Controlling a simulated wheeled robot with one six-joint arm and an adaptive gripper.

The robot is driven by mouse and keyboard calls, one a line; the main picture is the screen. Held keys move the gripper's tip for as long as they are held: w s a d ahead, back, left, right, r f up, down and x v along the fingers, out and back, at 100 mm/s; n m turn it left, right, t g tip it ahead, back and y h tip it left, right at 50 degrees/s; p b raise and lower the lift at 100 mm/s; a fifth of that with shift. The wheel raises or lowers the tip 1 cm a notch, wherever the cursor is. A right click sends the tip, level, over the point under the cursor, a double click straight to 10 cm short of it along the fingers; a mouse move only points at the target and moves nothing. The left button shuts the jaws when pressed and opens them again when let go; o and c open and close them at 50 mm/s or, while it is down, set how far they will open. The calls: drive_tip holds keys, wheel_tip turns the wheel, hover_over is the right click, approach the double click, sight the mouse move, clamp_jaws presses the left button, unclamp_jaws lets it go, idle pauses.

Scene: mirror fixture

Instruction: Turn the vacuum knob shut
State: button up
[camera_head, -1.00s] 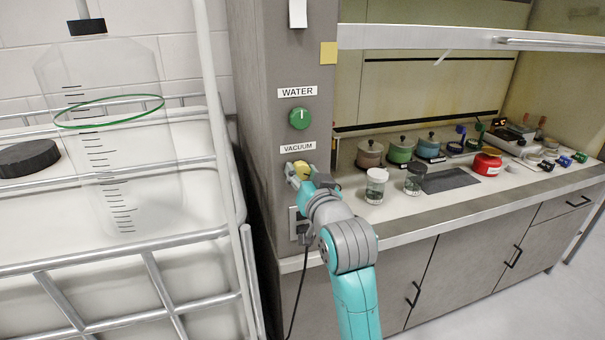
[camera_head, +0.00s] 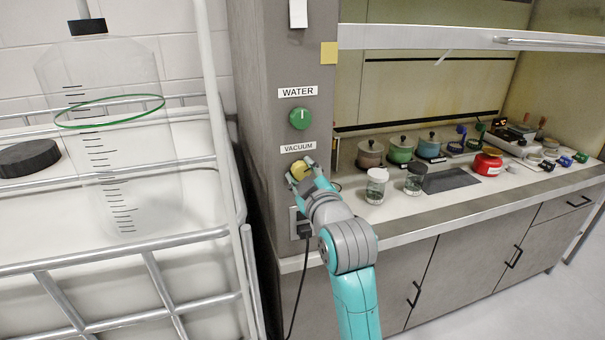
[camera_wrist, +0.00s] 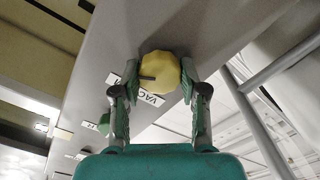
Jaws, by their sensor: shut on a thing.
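The yellow vacuum knob (camera_head: 301,172) sits on the grey post under the VACUUM label (camera_head: 298,147). My gripper (camera_head: 303,172) is at the knob with a finger on either side of it. In the wrist view the knob (camera_wrist: 160,71) lies between the two fingers of my gripper (camera_wrist: 158,85), which close on its sides. A dark pointer mark on the knob points left in the wrist view. Part of the knob is hidden by my gripper in the head view.
The green water knob (camera_head: 300,118) is above. A socket with a plugged-in cord (camera_head: 304,229) is below. A metal-framed cart with a large clear bottle (camera_head: 110,130) stands left. Jars (camera_head: 376,186) and pots stand on the hood bench to the right.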

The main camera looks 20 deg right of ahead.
drive_tip(key=n, duration=0.6)
drive_tip(key=shift+f, duration=0.1)
drive_tip(key=n, duration=0.6)
drive_tip(key=shift+n, duration=0.3)
idle(0.3)
drive_tip(key=o, duration=1.1)
drive_tip(key=shift+o, duration=0.2)
drive_tip(key=shift+s, duration=0.15)
drive_tip(key=s, duration=1.1)
drive_tip(key=shift+s, duration=0.4)
